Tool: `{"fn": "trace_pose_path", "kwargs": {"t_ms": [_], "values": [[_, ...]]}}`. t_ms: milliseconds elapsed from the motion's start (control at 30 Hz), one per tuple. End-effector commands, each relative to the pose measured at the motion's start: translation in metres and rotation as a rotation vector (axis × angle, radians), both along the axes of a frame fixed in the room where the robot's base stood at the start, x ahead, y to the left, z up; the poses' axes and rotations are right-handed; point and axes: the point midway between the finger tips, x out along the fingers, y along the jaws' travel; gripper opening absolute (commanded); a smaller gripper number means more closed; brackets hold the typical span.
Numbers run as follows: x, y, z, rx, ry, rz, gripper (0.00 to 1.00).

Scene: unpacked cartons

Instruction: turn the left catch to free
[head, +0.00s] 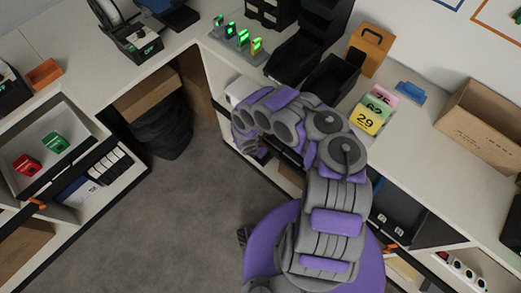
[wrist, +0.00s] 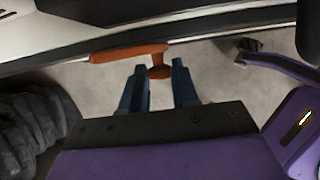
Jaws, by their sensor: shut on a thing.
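An orange T-shaped catch (wrist: 128,54) shows in the wrist view, its long bar lying along the edge of a pale panel. Its short stem reaches down between the two dark blue fingers of my gripper (wrist: 158,68). The fingers are shut on this stem, close to the panel. In the head view my gripper is hidden behind my arm, by the front of the counter. The held catch cannot be seen there. Other orange catches show in the head view, one on the left shelf unit (head: 37,203) and one below the right counter (head: 390,247).
The counter (head: 440,138) holds black bins (head: 332,78), numbered cards (head: 369,117), an orange box (head: 370,48), an open carton (head: 487,125) and green-lit devices (head: 242,37). A black bag (head: 163,135) stands in the corner. The grey floor (head: 180,220) is clear.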

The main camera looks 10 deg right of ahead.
Motion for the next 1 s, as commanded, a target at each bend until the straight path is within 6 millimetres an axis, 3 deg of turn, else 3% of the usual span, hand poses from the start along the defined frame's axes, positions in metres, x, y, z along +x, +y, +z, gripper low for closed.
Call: {"fn": "trace_pose_path", "kwargs": {"t_ms": [167, 1000], "values": [[0.0008, 0.0008, 0.0002, 0.001, -0.001, 0.002, 0.00], [0.0054, 0.0062, 0.0010, -0.106, 0.160, 0.002, 0.00]]}}
